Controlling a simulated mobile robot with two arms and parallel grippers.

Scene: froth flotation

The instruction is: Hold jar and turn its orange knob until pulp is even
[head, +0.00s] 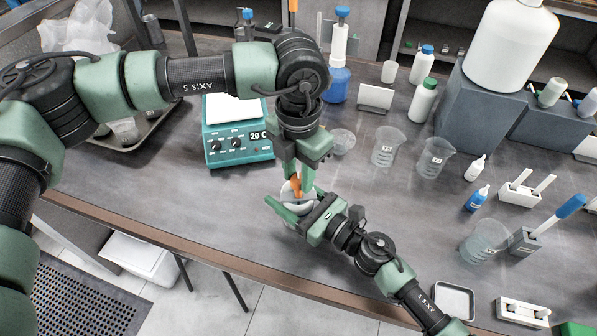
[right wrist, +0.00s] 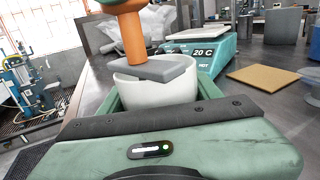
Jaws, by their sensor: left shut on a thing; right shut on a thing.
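The white jar (head: 287,193) stands near the table's front edge, partly hidden by my grippers. In the right wrist view the jar (right wrist: 160,90) has a grey slab-like piece (right wrist: 155,68) across its mouth, with the orange knob (right wrist: 133,38) rising upright from it. My right gripper (head: 292,208) is shut on the jar, with a green finger along either side. My left gripper (head: 297,184) reaches down from above and is shut on the orange knob (head: 296,187). The pulp inside the jar is hidden.
A teal control box (head: 238,150) marked 20 C stands behind the jar on the left. Clear beakers (head: 387,147) and small bottles (head: 477,198) stand to the right. A tray (head: 140,130) lies at the back left. The table's front edge is close to the jar.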

